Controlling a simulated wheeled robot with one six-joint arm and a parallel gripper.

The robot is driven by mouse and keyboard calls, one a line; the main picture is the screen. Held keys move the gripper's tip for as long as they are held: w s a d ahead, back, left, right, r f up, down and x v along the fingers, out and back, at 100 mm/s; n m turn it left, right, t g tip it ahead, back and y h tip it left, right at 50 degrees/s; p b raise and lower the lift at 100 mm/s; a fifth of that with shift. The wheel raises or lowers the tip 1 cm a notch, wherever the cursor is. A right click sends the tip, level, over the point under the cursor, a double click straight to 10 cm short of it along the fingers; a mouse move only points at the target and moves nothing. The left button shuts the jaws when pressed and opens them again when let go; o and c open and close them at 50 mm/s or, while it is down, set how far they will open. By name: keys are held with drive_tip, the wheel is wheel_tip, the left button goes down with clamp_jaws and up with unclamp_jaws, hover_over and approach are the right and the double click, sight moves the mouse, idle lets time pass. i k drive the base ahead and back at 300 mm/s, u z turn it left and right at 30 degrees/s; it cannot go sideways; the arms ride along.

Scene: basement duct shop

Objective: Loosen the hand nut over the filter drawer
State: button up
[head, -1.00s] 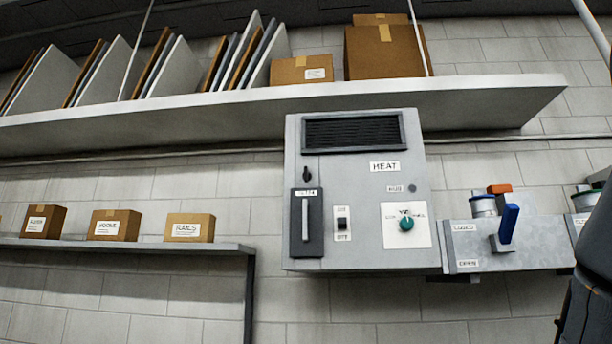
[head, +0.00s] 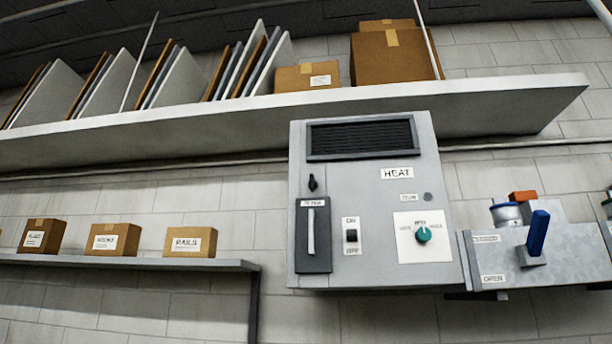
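The heat unit (head: 365,185) is a grey metal box on the wall, in the middle of the head view. At its lower left is a dark upright panel (head: 303,262) with a pale vertical handle (head: 311,232) and a small label at its top, which looks like the filter drawer. Just above it sits a small black knob (head: 312,183), which looks like the hand nut; it stands upright, and nothing touches it. How tight it is cannot be seen. My gripper is not in view.
The box also carries a black switch (head: 351,235) and a green dial (head: 423,234). A duct with a blue lever (head: 538,232) adjoins it at right. A lower shelf (head: 130,262) with cartons is at left.

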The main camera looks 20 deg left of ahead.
sight(312, 185)
drive_tip(key=u, duration=1.4)
